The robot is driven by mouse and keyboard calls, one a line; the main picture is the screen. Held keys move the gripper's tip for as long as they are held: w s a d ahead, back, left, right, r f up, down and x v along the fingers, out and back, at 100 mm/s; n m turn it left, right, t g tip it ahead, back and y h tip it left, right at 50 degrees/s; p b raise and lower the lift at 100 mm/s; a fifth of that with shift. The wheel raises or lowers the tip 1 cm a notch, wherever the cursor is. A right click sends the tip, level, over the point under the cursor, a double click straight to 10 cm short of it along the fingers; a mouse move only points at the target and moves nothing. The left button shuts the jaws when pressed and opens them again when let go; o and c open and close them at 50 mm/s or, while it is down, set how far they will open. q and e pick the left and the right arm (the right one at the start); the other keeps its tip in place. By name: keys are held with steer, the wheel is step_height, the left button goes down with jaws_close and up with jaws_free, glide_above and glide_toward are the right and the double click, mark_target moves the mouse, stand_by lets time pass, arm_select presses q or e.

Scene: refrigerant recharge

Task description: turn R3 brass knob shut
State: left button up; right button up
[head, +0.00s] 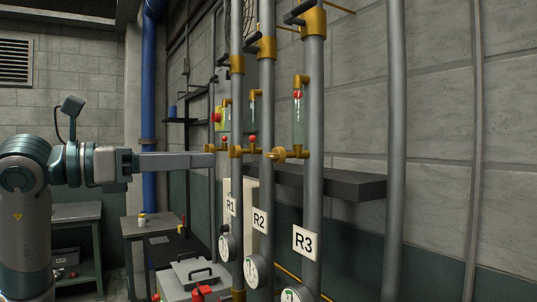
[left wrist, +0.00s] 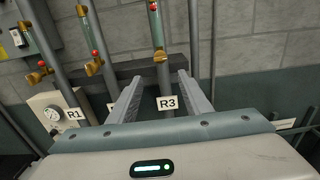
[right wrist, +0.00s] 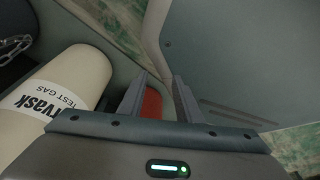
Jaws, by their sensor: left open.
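The R3 pipe (head: 314,180) stands nearest of three labelled grey pipes, with an R3 tag (head: 305,242). Its brass knob (head: 280,154) sticks out to the left below a sight glass with a red ball. In the left wrist view the R3 brass knob (left wrist: 160,55) is above and beyond the fingers, and the R3 tag (left wrist: 167,103) shows between them. My left gripper (head: 212,160) reaches in from the left, open and empty, its tips apart from the R3 knob. My right gripper (right wrist: 160,85) is open and absent from the head view.
The R1 (head: 231,205) and R2 (head: 259,220) tags mark the neighbouring pipes, close together. A dark shelf (head: 340,184) runs along the wall behind. In the right wrist view a cream test gas cylinder (right wrist: 60,90) lies left of the fingers, with a red object (right wrist: 152,103) beyond them.

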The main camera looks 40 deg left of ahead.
arm_select(q)
steer(key=p, duration=0.3)
glide_toward(269, 157)
arm_select(e)
steer(key=s+d+g, duration=0.2)
steer(key=s+d, duration=0.1)
steer(key=s, duration=0.5)
arm_select(q)
steer(key=p+x, duration=0.4)
steer(key=x, duration=0.4)
steer(key=shift+w+d+r, duration=0.15)
steer(key=shift+w, duration=0.2)
steer(key=shift+w+d+p, duration=0.25)
steer(key=shift+w+p, duration=0.05)
steer(key=shift+w, duration=0.35)
arm_select(e)
steer(key=shift+h, duration=0.3)
steer(key=shift+w+r, duration=0.1)
steer(key=shift+r, duration=2.8)
arm_select(q)
steer(key=c, duration=1)
